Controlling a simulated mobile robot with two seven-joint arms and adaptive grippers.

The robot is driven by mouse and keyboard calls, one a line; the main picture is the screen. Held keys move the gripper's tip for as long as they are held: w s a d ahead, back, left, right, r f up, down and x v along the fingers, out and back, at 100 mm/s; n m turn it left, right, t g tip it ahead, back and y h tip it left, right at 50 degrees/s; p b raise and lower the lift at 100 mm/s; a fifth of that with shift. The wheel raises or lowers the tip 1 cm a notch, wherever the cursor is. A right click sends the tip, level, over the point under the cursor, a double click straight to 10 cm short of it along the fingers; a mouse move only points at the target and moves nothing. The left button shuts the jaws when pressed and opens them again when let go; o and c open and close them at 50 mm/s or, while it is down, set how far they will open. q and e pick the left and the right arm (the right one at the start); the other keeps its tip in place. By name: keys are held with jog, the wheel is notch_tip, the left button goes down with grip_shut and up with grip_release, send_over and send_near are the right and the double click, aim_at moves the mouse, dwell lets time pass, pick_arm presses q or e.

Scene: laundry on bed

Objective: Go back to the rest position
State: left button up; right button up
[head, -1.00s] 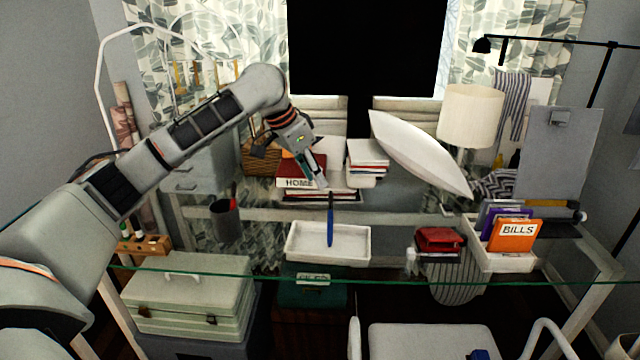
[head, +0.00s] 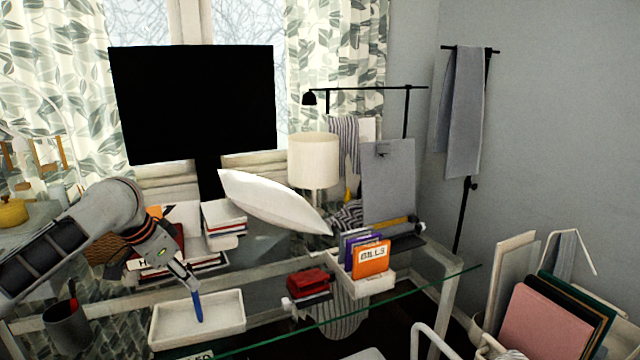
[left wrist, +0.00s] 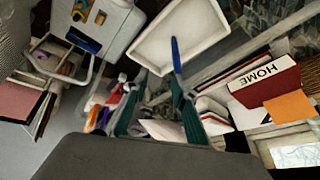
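My left gripper (head: 192,283) hangs just behind and above the white tray (head: 167,334) on the glass desk. In the left wrist view its two teal fingers (left wrist: 156,84) stand apart, so it looks open. A blue pen (head: 199,307) slants across the tray's back edge. In the left wrist view the pen (left wrist: 175,52) reaches from over the tray (left wrist: 150,55) to beside the right-hand fingertip; whether they touch cannot be told. My right gripper is not in view.
Books (head: 222,218), a white pillow-like object (head: 270,203), a lamp (head: 313,160) and a monitor (head: 192,105) stand behind the tray. To the right are a red item (head: 308,281) and an orange BILLS folder (head: 371,258). Folders (head: 545,325) stand at the far right.

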pick_arm(q)
jog(key=s+d+f+m+t, duration=0.1)
jog(key=s+d+f, duration=0.5)
jog(key=f, duration=0.3)
jog(key=s+d+f+m+t, duration=0.1)
jog(key=s+d+f+m, duration=0.1)
jog(key=s+d+f, duration=0.6)
jog(key=s+a+f+n+y, duration=0.35)
jog(key=s+a+y, duration=0.25)
jog(key=s+a, duration=1.15)
jog(key=d+f+n+t+h, duration=0.2)
jog(key=d+f+t+h, duration=0.2)
jog(key=d+f, duration=1)
jog(key=d+h, duration=0.2)
jog(key=shift+w+h, duration=0.35)
jog(key=shift+h, duration=0.05)
